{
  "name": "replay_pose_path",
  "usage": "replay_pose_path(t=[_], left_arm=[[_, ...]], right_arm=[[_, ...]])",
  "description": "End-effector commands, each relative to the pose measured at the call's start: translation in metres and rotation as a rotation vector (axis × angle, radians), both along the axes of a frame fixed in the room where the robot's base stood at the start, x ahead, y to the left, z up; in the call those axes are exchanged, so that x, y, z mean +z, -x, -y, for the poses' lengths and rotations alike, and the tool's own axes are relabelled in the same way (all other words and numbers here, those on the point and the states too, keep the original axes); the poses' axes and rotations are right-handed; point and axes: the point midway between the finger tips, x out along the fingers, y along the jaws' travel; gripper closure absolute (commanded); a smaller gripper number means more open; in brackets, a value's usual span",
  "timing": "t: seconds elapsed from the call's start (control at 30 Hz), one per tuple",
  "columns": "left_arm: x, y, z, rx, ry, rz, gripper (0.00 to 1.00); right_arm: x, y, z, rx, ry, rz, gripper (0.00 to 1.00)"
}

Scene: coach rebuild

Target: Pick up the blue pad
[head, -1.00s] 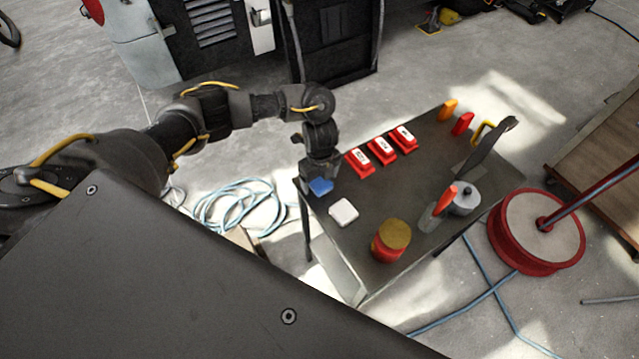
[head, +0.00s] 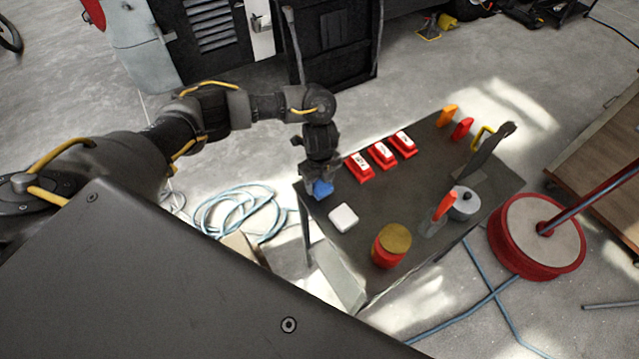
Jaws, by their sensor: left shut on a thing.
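The blue pad (head: 322,190) is at the left corner of the dark work table (head: 400,190), just under my left gripper (head: 320,180). My left gripper points down and is shut on the blue pad, hiding part of it. The pad looks tilted; whether it is clear of the table top I cannot tell. My right gripper is not in view.
A white pad (head: 343,217) lies just in front of the gripper. Several red blocks with white labels (head: 381,154) stand to its right. A red tin with a tan lid (head: 391,245), a grey round pot (head: 463,204) and a red-handled scraper (head: 440,212) stand further right.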

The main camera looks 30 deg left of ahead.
Motion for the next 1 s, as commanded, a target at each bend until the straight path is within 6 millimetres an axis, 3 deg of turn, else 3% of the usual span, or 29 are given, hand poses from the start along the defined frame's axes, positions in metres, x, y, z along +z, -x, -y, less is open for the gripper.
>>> replay_pose_path(t=[0.13,0.4,0.7,1.0], left_arm=[[0.028,0.002,-0.001,-0.005,-0.001,0.006,0.68],[0.082,0.049,-0.002,-0.007,0.000,0.004,0.68],[0.105,0.108,-0.002,-0.006,0.000,0.002,0.68],[0.117,0.136,-0.002,-0.002,0.000,0.001,0.68]], right_arm=[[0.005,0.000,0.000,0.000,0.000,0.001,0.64],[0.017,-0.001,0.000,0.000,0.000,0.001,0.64],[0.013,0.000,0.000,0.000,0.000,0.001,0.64],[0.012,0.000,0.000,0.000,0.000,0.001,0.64]])
